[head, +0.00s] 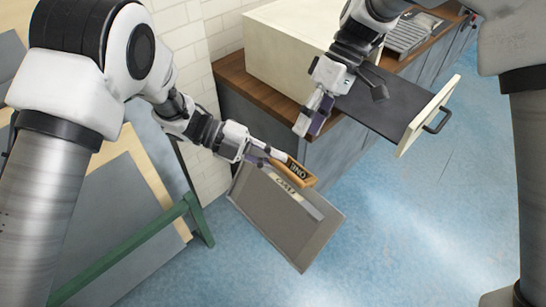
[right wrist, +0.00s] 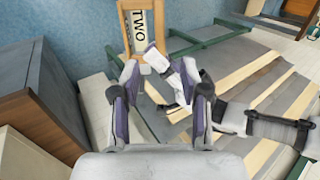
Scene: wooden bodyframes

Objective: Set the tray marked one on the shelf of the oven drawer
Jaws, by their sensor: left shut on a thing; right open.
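A grey tray (head: 285,220) with a wooden end piece (head: 299,171) hangs tilted above the blue floor. In the right wrist view, a wooden frame (right wrist: 127,45) holds a label reading TWO. The cream oven (head: 295,45) has its drawer pulled out, with a dark empty-looking shelf (head: 390,103) and a cream front (head: 428,117). My right gripper (head: 310,120) is open and empty beside the shelf's near edge.
The oven stands on a wooden-topped grey cabinet (head: 237,78). A metal rack-like item (head: 410,35) lies farther back on the counter. A green-framed stand (head: 130,245) with boards is at left. The floor to the right is clear.

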